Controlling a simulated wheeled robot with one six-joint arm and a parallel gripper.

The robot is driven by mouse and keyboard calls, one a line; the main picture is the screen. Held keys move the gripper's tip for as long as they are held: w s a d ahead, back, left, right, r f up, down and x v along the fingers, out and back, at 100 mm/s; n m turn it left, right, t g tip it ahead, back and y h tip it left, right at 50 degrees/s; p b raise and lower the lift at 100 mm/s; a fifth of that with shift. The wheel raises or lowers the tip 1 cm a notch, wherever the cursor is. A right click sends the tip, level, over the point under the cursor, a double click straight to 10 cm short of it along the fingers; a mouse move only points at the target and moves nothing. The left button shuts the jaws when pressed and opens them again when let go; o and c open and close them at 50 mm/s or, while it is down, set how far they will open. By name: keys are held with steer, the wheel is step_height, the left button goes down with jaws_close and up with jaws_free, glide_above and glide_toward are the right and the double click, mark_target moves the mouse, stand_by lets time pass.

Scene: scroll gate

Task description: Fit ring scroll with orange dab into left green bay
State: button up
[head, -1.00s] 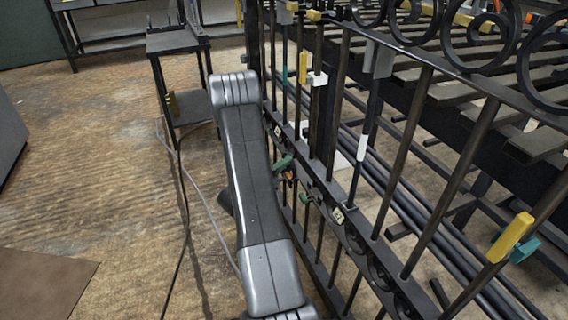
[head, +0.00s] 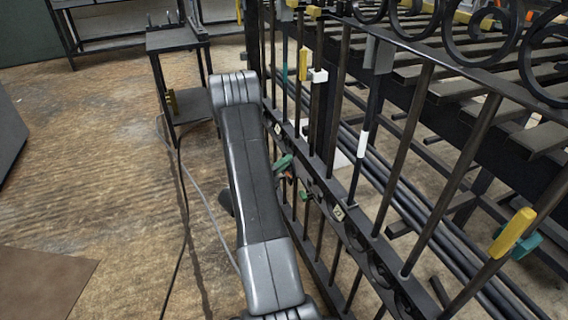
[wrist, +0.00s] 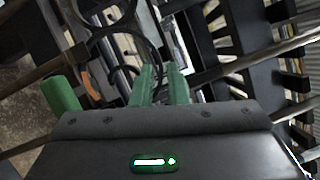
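In the wrist view my gripper (wrist: 160,82) has two green fingers close together with a narrow gap. Whether anything is between them is unclear. Left of the fingers, a dark curved piece carries an orange dab (wrist: 86,84); it looks like part of a ring scroll, partly hidden by the gripper body. A green block (wrist: 62,93) stands at the left of this view; I cannot tell if it marks a bay. In the head view my arm hides most of the gripper. A small green piece (head: 283,162) shows beside the arm at the gate's middle rail.
The dark iron gate (head: 402,165) with upright bars runs along the arm's right side. Large scroll rings (head: 478,40) line its top. A yellow clamp (head: 513,232) sits on a near bar. A small dark stand (head: 178,42) is behind; the floor at left is mostly clear.

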steer(key=shift+o, duration=0.7)
steer(key=shift+f, duration=0.15)
steer(key=p+v, duration=0.3)
steer(key=v, duration=1)
steer(key=shift+s+a, duration=0.25)
steer(key=shift+s, duration=0.05)
steer(key=b+x, duration=0.2)
steer(key=x, duration=1)
steer(key=shift+w+d+b, duration=0.15)
steer(key=shift+w+b, duration=0.1)
steer(key=shift+b, duration=0.1)
